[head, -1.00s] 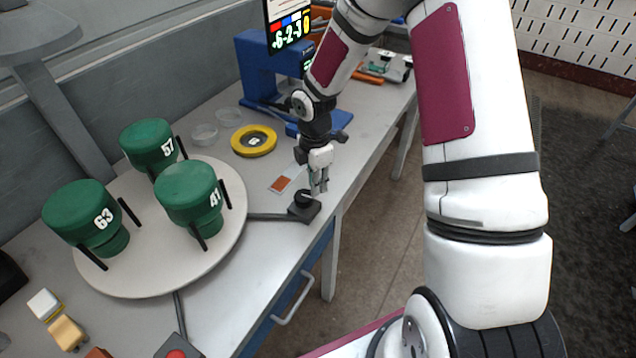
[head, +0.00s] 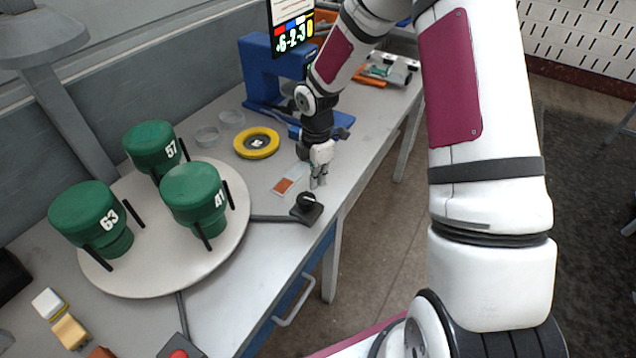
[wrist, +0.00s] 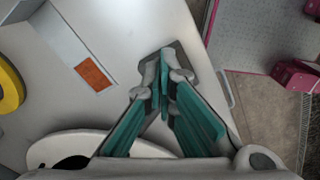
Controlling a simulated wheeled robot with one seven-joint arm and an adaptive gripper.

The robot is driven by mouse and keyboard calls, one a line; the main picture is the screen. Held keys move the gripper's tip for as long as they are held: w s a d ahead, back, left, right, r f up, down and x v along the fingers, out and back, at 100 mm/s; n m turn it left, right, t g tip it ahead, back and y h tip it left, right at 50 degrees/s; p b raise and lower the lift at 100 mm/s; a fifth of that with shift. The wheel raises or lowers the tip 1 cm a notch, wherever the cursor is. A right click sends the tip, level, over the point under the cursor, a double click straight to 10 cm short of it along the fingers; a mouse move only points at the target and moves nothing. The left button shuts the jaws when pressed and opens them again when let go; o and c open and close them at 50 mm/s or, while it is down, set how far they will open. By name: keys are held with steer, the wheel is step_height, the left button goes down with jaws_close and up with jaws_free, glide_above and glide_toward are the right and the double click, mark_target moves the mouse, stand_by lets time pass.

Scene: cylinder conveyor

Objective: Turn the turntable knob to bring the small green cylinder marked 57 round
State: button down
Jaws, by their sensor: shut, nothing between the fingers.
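Three green cylinders stand on the round pale turntable (head: 150,280) in the head view. The one marked 57 (head: 150,146) is at the back, the one marked 63 (head: 84,212) at the left, and the one marked 41 (head: 192,190) at the right. The black turntable knob (head: 307,199) sits on a dark base near the table's front edge. My gripper (head: 319,184) is shut and empty, just beyond the knob in the head view and apart from it there. In the wrist view the fingers hide most of the knob's base (wrist: 186,55).
An orange-marked card (head: 285,185) lies beside my gripper. A yellow ring (head: 257,154), clear dishes (head: 207,136) and a blue stand (head: 256,75) are farther back. Small blocks (head: 70,332) and a red button (head: 180,354) are at the front left.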

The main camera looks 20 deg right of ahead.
mark_target(306, 203)
steer(key=shift+s+d+r+p, duration=0.15)
steer(key=shift+r+p, duration=0.4)
steer(key=shift+r, duration=1.35)
steer(key=shift+s+f+b, duration=0.3)
steer(key=shift+f+b, duration=0.15)
steer(key=shift+f, duration=0.35)
steer(key=shift+s+f+b, duration=0.25)
steer(key=shift+f+b, duration=0.2)
steer(key=shift+f, duration=0.3)
steer(key=shift+s+f+b, duration=0.3)
steer(key=shift+f+b, duration=0.15)
steer(key=shift+f, duration=0.35)
steer(key=shift+s+f, duration=0.2)
steer(key=shift+f, duration=0.5)
